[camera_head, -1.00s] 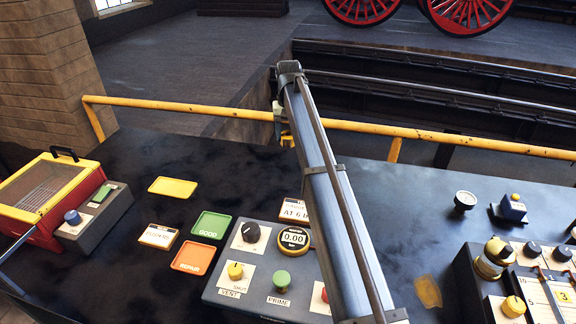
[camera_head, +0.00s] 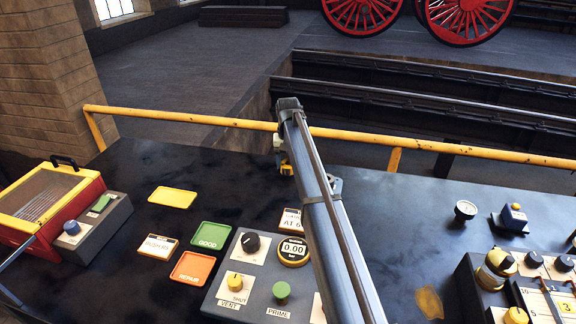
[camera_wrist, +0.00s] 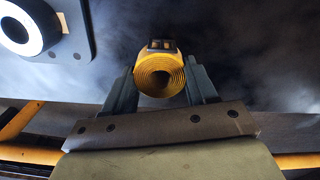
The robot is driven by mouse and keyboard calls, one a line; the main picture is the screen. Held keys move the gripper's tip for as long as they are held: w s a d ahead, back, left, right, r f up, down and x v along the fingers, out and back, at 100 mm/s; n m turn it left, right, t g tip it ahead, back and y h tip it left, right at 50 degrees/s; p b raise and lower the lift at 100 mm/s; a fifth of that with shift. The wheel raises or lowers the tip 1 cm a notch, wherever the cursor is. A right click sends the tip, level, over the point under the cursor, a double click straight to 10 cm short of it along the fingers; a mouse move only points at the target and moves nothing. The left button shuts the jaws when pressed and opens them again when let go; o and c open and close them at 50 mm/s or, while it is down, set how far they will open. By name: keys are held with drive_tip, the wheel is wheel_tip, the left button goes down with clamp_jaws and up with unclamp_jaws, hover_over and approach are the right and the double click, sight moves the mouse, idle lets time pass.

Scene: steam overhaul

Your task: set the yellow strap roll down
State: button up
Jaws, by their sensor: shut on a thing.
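The yellow strap roll (camera_wrist: 160,72) is a coiled yellow band with a dark buckle on its edge. In the wrist view it sits between the two fingers of my gripper (camera_wrist: 162,82), which is shut on it. In the head view a small bit of yellow, likely the roll (camera_head: 286,167), shows beside my arm near the far edge of the dark bench (camera_head: 385,215). My arm hides most of the gripper there. I cannot tell whether the roll touches the bench.
A yellow rail (camera_head: 450,147) runs along the bench's far edge, close to my gripper. A yellow tray (camera_head: 172,197), a green GOOD tray (camera_head: 210,235) and an orange REPAIR tray (camera_head: 192,267) lie left. A control panel (camera_head: 262,270) stands in front. Bare bench lies right of my arm.

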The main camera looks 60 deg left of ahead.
sight(288, 163)
drive_tip(key=shift+f, duration=0.6)
drive_tip(key=shift+f, duration=0.15)
drive_tip(key=o, duration=1.1)
wheel_tip(288, 163, up, 12)
drive_tip(key=shift+r, duration=0.2)
